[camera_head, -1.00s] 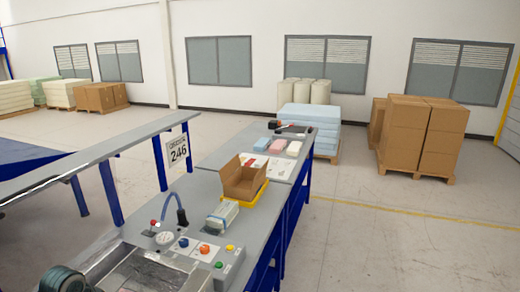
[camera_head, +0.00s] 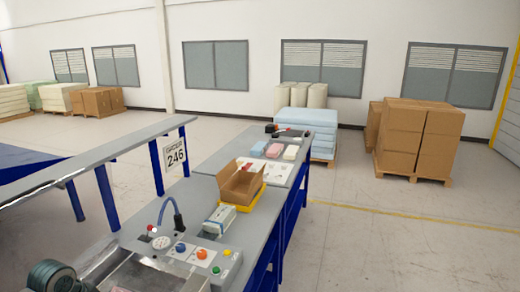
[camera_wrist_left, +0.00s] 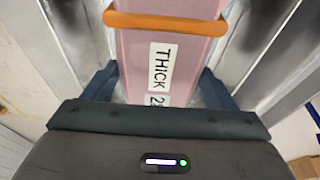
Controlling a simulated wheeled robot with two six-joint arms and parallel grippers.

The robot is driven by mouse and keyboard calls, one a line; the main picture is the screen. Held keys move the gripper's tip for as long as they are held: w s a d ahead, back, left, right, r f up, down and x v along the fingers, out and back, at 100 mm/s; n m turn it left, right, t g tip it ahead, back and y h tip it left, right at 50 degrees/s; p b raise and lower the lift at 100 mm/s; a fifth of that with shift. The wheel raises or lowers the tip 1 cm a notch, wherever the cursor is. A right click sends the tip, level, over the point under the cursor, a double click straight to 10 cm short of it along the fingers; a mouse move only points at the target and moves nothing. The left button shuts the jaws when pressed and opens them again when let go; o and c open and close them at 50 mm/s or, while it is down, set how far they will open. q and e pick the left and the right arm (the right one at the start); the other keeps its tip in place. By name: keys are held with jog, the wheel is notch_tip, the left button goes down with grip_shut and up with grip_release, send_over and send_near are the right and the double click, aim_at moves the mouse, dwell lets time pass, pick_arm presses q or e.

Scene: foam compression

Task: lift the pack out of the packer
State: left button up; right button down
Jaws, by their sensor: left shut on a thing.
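The pack (camera_wrist_left: 180,50) is a pink foam block with a white label reading "THICK" and an orange band around it. My left gripper (camera_wrist_left: 158,88) is shut on it, with one dark finger on each side in the left wrist view. Grey metal walls of the packer (camera_wrist_left: 247,60) stand on both sides of the pack. In the head view, the packer (camera_head: 150,274) is at the bottom edge and mostly cut off. I cannot tell how high the pack sits in it. My right gripper is not in view.
A control panel with coloured buttons (camera_head: 202,254) and a blue hose (camera_head: 178,218) adjoin the packer. Behind them are a small wrapped pack (camera_head: 221,218) and an open cardboard box (camera_head: 242,182) in a yellow tray. A grey rail (camera_head: 90,158) runs along the left.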

pick_arm(q)
jog(key=shift+r, duration=0.15)
jog(key=shift+w+v, duration=0.25)
jog(key=shift+v, duration=0.9)
jog(key=shift+w+v, duration=0.25)
jog(key=shift+v, duration=0.9)
jog(key=shift+d, duration=0.2)
